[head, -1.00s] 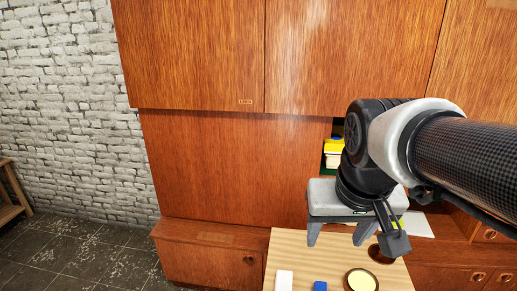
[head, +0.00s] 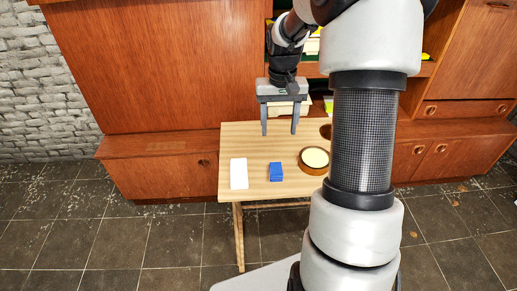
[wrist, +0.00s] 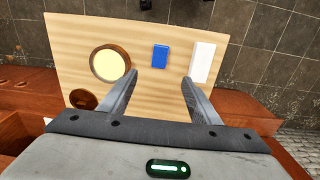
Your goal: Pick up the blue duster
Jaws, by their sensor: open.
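The blue duster (head: 276,172) is a small blue block lying on the light wooden table, between a white block and a round dish. It also shows in the wrist view (wrist: 160,56), beyond and between my fingertips. My gripper (head: 280,132) is open and empty, fingers pointing down, above the far part of the table and behind the duster. In the wrist view my gripper (wrist: 158,84) has its two fingers well apart, with bare table between them.
The wooden table (head: 236,138) also bears a white block (head: 239,173) at left, a round dish with a pale yellow inside (head: 314,158) at right, and a dark round item (wrist: 83,98). A teak wall unit (head: 150,70) stands behind. The table around the duster is clear.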

